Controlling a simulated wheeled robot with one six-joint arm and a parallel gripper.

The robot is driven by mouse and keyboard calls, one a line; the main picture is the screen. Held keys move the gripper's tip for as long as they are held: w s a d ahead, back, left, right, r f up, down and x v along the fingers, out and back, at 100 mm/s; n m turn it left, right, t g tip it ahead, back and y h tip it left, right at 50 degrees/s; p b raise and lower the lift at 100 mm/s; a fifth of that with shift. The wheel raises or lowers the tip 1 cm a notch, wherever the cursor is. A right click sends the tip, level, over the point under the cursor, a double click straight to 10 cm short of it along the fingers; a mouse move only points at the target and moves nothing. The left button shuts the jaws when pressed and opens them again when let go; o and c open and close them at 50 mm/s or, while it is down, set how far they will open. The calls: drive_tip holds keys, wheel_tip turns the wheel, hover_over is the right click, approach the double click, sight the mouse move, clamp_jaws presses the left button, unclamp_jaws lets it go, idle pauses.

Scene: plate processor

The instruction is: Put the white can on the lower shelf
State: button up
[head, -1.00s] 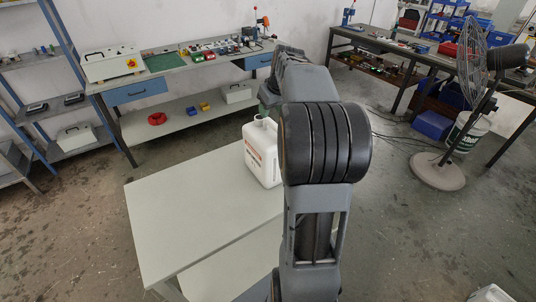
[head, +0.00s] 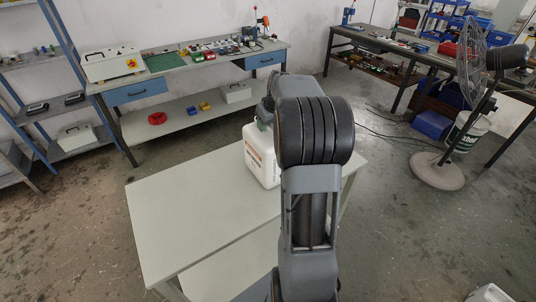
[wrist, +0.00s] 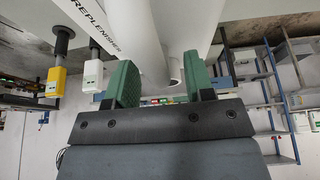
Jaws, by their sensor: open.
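The white can (head: 259,158) stands upright on the light table (head: 185,215), its right side hidden behind my arm. In the wrist view the can (wrist: 110,25) fills the top, with dark "REPLENISHER" lettering. My gripper (wrist: 158,82) is open, its green fingers on either side of a white tubular part of the can, probably its handle. I cannot tell whether they touch it. In the head view the gripper is mostly hidden behind my arm. A lower shelf (head: 235,280) shows under the table's front edge. The back workbench also has a lower shelf (head: 185,122).
The workbench's lower shelf holds a red coil (head: 157,118), small yellow and blue bins and a white case (head: 236,93). A blue shelf rack (head: 65,95) stands at left. A fan (head: 437,168) stands on the floor at right. The table's left part is clear.

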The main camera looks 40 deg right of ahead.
drive_tip(key=shift+c, duration=0.5)
clamp_jaws()
drive_tip(key=shift+r, duration=0.15)
